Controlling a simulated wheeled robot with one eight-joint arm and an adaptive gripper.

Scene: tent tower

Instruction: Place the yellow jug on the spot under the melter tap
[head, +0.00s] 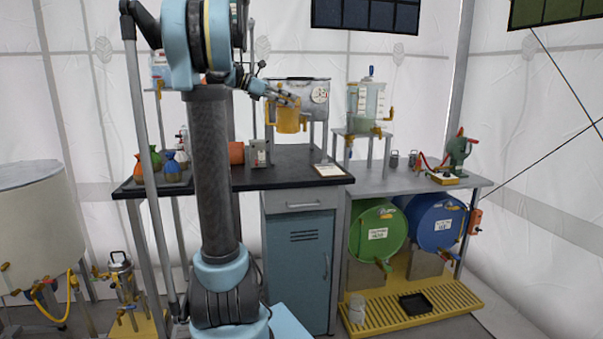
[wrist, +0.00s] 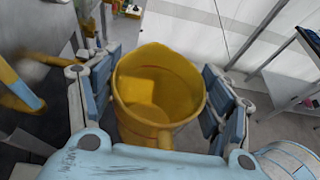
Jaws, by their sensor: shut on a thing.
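The yellow jug (head: 287,120) is held upright, above the dark worktop in the head view. My gripper (head: 288,99) is shut on it near its upper part. In the wrist view the jug (wrist: 158,98) fills the middle, open mouth towards the camera, with a finger on each side; it looks empty. A grey metal tank with a round dial (head: 320,95), apparently the melter, stands on legs just behind the jug. Its tap and the spot under it cannot be made out; the jug and my gripper cover part of that area.
A clear dispenser with yellow taps (head: 366,103) stands on a raised stand to the right.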

